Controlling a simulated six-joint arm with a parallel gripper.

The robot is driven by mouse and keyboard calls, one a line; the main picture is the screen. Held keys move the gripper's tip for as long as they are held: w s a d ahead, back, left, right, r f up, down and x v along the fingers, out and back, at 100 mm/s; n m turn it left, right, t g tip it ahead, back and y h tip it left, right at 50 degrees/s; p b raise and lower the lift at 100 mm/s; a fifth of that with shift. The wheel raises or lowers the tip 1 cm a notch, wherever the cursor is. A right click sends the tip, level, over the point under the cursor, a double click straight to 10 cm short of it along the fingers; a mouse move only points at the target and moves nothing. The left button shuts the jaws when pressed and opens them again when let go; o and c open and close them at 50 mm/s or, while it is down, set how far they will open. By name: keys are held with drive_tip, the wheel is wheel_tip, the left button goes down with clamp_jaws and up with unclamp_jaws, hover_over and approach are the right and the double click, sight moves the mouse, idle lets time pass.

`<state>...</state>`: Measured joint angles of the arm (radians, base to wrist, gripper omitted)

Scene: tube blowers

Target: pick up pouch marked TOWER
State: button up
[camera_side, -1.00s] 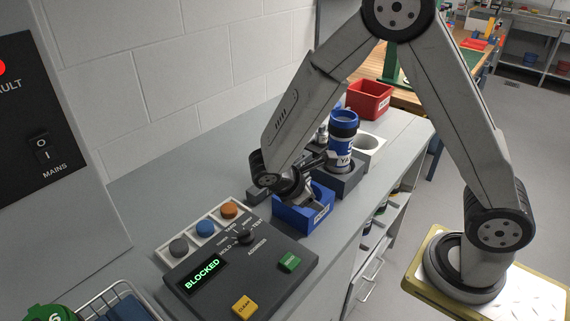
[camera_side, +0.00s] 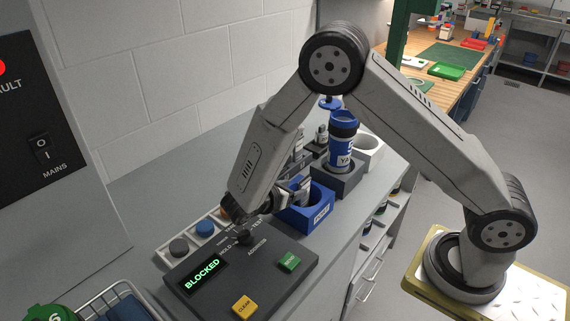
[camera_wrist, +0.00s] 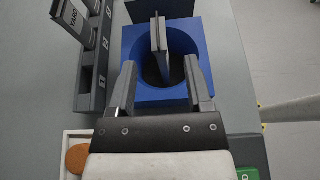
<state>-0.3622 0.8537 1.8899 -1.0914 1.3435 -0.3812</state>
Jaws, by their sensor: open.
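No pouch wording TOWER is readable in either view. A thin grey flat piece (camera_wrist: 158,42) stands upright in the round well of a blue holder (camera_wrist: 205,28); its marked face is turned out of sight. The blue holder also shows in the side view (camera_side: 303,219). My gripper (camera_wrist: 159,70) is open, with one finger on each side of the near part of the well. The flat piece stands just ahead, between the lines of the fingers, with gaps on both sides. A flat piece marked YARD (camera_wrist: 75,18) leans in a dark slotted rack (camera_wrist: 84,92) at left.
A blue-and-white canister (camera_side: 342,146) stands in a grey holder (camera_side: 338,180) behind the blue holder. A white cup holder (camera_side: 371,147) is beyond. The control panel (camera_side: 265,282), its display reading BLOCKED, lies in front. A button tray (camera_side: 165,254) is at its left.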

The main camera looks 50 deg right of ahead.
sight(299, 187)
drive_tip(key=shift+d+f, duration=0.2)
drive_tip(key=shift+d, duration=0.25)
drive_tip(key=shift+x, duration=2.6)
drive_tip(key=shift+f, duration=0.1)
clamp_jaws()
